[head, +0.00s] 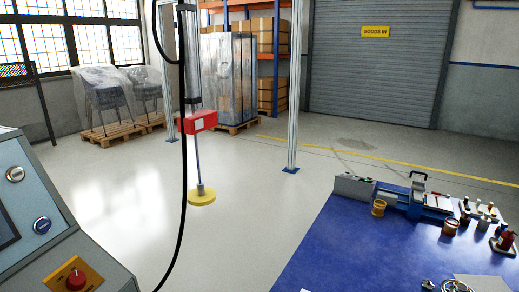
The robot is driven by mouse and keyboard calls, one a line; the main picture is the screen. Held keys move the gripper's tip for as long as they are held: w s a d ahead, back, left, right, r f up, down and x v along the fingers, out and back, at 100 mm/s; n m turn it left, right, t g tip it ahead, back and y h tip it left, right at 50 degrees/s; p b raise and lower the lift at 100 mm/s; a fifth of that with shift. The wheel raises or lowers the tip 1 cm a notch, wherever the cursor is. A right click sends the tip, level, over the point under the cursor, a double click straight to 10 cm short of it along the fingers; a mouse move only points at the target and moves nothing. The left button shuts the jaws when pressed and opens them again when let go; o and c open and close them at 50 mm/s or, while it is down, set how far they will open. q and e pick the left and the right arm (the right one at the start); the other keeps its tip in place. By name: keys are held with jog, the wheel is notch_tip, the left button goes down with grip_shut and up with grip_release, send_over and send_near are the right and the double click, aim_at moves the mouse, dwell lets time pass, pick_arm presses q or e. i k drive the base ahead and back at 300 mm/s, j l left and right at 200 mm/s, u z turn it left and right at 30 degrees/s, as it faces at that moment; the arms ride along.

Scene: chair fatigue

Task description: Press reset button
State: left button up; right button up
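A grey control panel (60,245) stands at the left edge, cut off by the frame. On it are a white round button (15,174), a blue round button (42,225) below it, and a red mushroom knob (75,279) on an orange plate. The labels are too small to read, so I cannot tell for certain which button is reset. Part of a dark screen (5,230) shows at the panel's left. Neither of my grippers is in view.
A test frame post (294,90) and a hanging rod with a yellow round pad (201,197) stand beyond the panel. A blue-topped table (340,245) with tools is at the lower right. Open floor lies between.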

aim_at(43, 225)
jog(key=u, duration=1.85)
